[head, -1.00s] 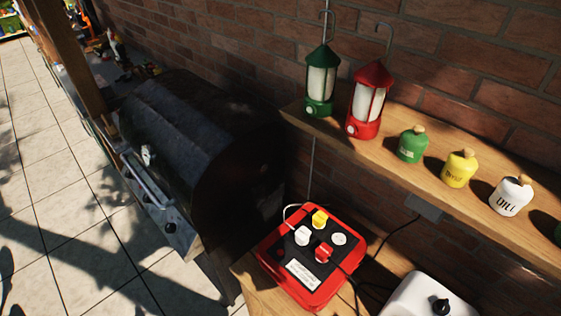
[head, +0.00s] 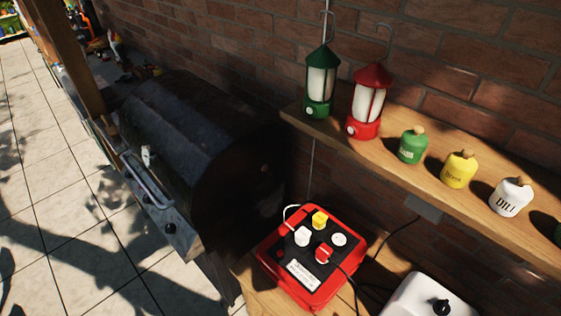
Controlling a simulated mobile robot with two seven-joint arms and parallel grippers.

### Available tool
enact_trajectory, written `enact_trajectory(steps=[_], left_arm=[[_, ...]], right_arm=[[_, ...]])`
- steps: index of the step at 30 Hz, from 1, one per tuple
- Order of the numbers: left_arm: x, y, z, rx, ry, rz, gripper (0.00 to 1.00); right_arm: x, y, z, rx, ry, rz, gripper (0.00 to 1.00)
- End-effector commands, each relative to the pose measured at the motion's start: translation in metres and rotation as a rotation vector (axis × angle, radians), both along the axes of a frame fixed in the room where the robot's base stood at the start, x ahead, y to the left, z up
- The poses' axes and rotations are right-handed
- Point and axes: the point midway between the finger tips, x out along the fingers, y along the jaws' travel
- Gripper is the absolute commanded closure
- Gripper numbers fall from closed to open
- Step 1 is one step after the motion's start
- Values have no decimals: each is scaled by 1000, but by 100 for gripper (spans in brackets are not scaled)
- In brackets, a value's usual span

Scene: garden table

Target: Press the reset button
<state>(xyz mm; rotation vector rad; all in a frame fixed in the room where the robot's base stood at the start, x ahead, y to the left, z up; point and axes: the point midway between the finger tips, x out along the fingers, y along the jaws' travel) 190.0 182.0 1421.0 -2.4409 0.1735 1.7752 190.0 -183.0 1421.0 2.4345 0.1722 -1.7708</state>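A red box (head: 312,291) with a black top panel sits on the lower wooden surface at bottom centre. On its panel are a yellow plug (head: 320,219), a white plug (head: 303,236) and a red plug (head: 324,253), with cables by them. A flat white round piece (head: 339,240) is at the panel's right, and a small dark red round piece (head: 281,254) is at its left. A white label (head: 303,275) is too small to read. I cannot tell which piece is the reset button. Neither gripper shows in the head view.
A dark barrel grill (head: 190,140) stands left of the box. A wooden shelf (head: 400,164) above holds a green lantern (head: 320,85), a red lantern (head: 368,100) and several jars (head: 458,170). A white device (head: 425,295) with a black knob is right of the box. A brick wall is behind.

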Motion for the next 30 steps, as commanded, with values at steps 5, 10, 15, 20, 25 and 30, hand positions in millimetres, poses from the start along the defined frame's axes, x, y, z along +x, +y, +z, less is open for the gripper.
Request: enact_trajectory(steps=[5,10,15,20,25,30], left_arm=[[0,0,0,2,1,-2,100],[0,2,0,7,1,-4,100],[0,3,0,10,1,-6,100],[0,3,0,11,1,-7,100],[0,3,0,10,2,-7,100],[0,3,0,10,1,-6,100]], right_arm=[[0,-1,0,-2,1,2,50],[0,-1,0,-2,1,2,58],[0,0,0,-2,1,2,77],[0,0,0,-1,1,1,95],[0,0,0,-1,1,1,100],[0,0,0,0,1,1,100]])
